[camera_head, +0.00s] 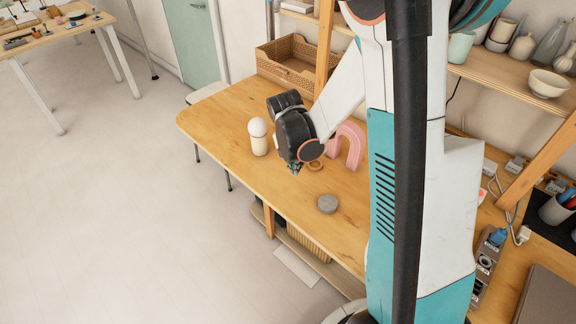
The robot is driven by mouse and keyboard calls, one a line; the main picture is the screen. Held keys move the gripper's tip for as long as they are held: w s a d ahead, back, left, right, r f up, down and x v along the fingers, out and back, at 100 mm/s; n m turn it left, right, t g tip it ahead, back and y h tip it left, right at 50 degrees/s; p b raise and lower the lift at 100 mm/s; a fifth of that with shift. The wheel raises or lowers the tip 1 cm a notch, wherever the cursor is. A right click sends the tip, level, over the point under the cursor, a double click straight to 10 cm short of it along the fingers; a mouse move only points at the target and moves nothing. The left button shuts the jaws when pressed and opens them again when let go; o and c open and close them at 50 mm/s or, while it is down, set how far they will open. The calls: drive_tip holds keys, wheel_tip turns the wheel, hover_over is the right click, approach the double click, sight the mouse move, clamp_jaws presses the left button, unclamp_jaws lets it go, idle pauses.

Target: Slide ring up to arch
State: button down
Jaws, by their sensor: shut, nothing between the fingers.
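The pink arch (351,143) stands on the wooden table, partly hidden behind my arm. A small wooden ring (316,165) lies flat on the table close to the arch's left side. My gripper (296,170) points down just left of the ring, its tip small and dark in this view. It is shut with nothing in it. I cannot tell whether the fingertips touch the ring or the table.
A white, round-topped bottle-like object (258,136) stands left of my gripper. A grey disc (327,204) lies near the table's front edge. A brown crate (287,60) sits at the back. The table's left end (205,115) is clear.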

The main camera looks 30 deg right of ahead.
sight(301, 183)
drive_tip(key=b+x, duration=0.3)
drive_tip(key=x, duration=0.6)
drive_tip(key=shift+w+d+f+b, duration=0.15)
drive_tip(key=shift+d+f+b, duration=0.05)
drive_tip(key=shift+f+b, duration=0.15)
drive_tip(key=shift+w+d+r, duration=0.1)
drive_tip(key=shift+w+d, duration=0.2)
drive_tip(key=shift+d, duration=0.2)
drive_tip(key=shift+w+d+r, duration=0.1)
drive_tip(key=shift+w+d, duration=0.2)
drive_tip(key=shift+d, duration=0.2)
drive_tip(key=shift+w+d+r+b, duration=0.1)
drive_tip(key=shift+w+d+b, duration=0.3)
drive_tip(key=shift+d, duration=0.1)
drive_tip(key=shift+w+d, duration=0.45)
drive_tip(key=shift+d, duration=0.4)
drive_tip(key=shift+a, duration=0.1)
